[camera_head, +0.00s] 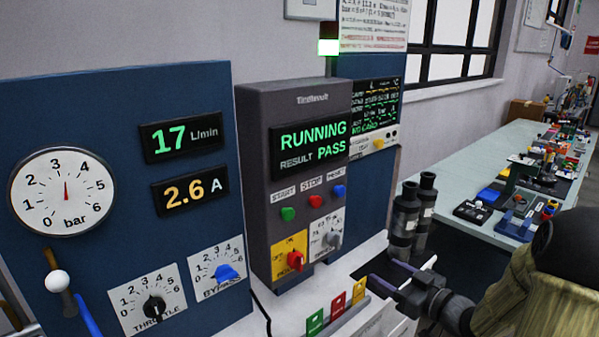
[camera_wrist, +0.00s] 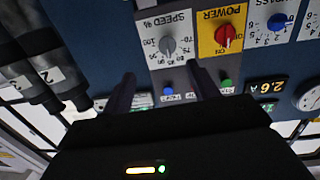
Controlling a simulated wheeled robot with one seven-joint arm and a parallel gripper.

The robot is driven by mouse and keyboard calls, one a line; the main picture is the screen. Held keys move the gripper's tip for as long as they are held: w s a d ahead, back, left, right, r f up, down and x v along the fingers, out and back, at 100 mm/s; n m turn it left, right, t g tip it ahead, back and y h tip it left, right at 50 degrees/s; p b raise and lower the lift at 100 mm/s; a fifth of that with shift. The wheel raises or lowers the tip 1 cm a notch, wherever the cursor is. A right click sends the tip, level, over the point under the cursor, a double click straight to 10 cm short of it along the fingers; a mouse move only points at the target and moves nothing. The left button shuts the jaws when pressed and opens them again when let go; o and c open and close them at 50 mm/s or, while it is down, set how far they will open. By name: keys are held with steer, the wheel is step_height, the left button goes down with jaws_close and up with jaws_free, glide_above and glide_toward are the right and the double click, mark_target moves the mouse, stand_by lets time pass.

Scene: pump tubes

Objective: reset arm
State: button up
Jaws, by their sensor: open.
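My gripper (camera_head: 384,273) is at the lower right of the head view, in front of the control box and apart from it. Its two fingers are spread with nothing between them; they also show in the wrist view (camera_wrist: 161,75). The grey control box (camera_head: 255,115) reads RUNNING and RESULT PASS in green. It carries green START (camera_head: 288,214), red STOP (camera_head: 315,201) and blue (camera_head: 340,191) buttons. Below are the red power switch (camera_head: 295,260) on a yellow plate and the grey speed knob (camera_head: 333,239), which also shows in the wrist view (camera_wrist: 167,45).
The blue panel at left bears a pressure gauge (camera_head: 64,191), flow and current displays, a throttle knob (camera_head: 154,307) and a blue bypass knob (camera_head: 227,272). Dark cylinders (camera_head: 405,222) stand behind my gripper. Coloured cards (camera_head: 337,304) stand below. A cluttered bench (camera_head: 480,160) is at right.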

steer(key=s+a+r+m+g+h+p, duration=0.1)
steer(key=s+a+m+g+h+p, duration=0.2)
steer(key=s, duration=0.5)
steer(key=s+a+r+m+g+h+p, duration=0.2)
steer(key=s+a+m+g+h+p, duration=0.1)
steer(key=s+a+g+h+p, duration=0.3)
steer(key=s+g+p, duration=0.1)
steer(key=s+g, duration=0.1)
steer(key=shift+s+a+m+g, duration=0.3)
steer(key=shift+s+a+m, duration=0.05)
steer(key=shift+m, duration=0.05)
steer(key=shift+c, duration=0.6)
stand_by(3.2)
